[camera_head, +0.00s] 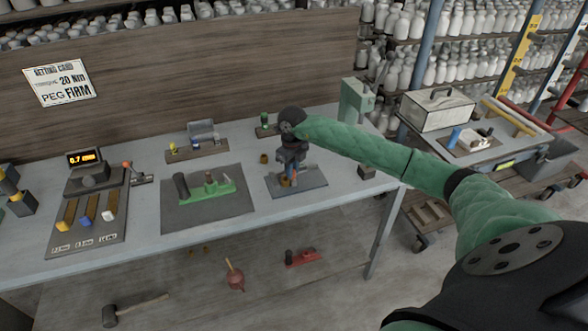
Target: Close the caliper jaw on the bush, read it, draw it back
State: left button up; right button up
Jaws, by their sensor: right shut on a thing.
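My right gripper (291,172) comes in from the right on the green arm and points down over a dark plate (315,184) on the bench. It is shut on a small upright part, partly blue, that looks like the caliper jaw; the fingers hide most of it. A small brass-coloured piece (285,182), probably the bush, sits on the plate just by the fingertips. Whether the jaw touches it cannot be told. An orange-lit display (82,157) stands at the bench's left; its figures look like 0.7. My left gripper is out of view.
A green fixture (222,189) lies on a dark mat left of my right gripper. Another brass piece (264,158) and a small dark block (367,171) are nearby. A pale green post (355,102) stands behind. A cart (480,148) with a case is at the right.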

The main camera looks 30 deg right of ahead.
jog(key=shift+w+a, duration=0.15)
jog(key=shift+a, duration=0.5)
dwell(0.9)
jog(key=o, duration=1.4)
jog(key=shift+c, duration=0.2)
notch_tip(320, 180, up, 8)
jog(key=p, duration=0.1)
jog(key=shift+p, duration=0.4)
dwell(0.3)
